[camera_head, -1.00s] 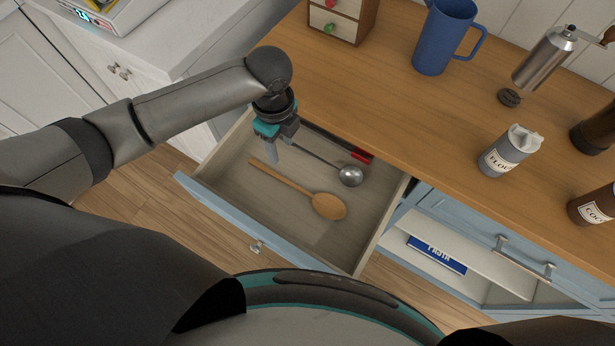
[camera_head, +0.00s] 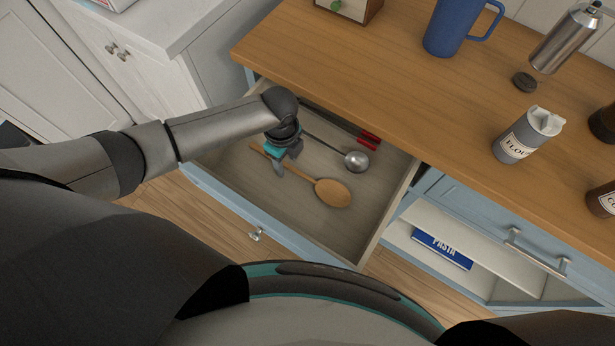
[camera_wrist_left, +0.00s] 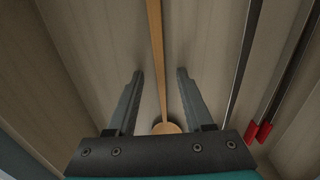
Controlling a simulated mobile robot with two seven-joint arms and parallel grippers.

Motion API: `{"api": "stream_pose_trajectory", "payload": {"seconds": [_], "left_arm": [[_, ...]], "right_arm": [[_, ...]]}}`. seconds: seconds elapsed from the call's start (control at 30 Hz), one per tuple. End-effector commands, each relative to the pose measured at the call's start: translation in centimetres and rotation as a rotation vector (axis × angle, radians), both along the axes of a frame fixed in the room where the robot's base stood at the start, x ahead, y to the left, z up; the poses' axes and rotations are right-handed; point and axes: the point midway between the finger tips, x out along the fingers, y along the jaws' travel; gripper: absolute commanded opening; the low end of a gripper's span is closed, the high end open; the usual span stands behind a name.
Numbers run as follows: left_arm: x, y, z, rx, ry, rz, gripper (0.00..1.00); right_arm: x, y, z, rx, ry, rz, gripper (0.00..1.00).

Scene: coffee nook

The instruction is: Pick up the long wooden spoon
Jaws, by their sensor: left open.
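The long wooden spoon (camera_head: 331,192) lies in the open drawer (camera_head: 362,236), its bowl toward the right and its handle running up-left under my left gripper. My left gripper (camera_head: 282,168) is open and empty above the handle and hides part of it. In the left wrist view the spoon's handle (camera_wrist_left: 156,55) runs between the two open fingers of the gripper (camera_wrist_left: 160,84), with the bowl partly hidden behind the gripper body. My right gripper is not in view.
The wooden counter (camera_head: 400,110) overhangs the drawer's back. A blue pitcher (camera_head: 447,28) and a flour jar (camera_head: 527,135) stand on it. The drawer walls surround the gripper.

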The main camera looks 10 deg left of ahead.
Motion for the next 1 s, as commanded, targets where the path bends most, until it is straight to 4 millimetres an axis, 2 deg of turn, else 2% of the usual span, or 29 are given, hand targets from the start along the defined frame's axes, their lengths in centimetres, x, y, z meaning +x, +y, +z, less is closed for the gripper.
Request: {"api": "stream_pose_trajectory", "payload": {"seconds": [0.23, 0.7, 1.0], "left_arm": [[0.02, 0.00, -0.16, 0.000, -0.001, -0.001, 0.52], [0.03, 0.03, -0.13, 0.000, -0.001, 0.000, 0.00], [0.04, 0.03, -0.12, 0.001, -0.001, 0.000, 0.00]], "right_arm": [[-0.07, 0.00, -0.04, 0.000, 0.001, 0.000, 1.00], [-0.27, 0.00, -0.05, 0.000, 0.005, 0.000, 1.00], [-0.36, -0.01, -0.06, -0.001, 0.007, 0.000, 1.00]]}}
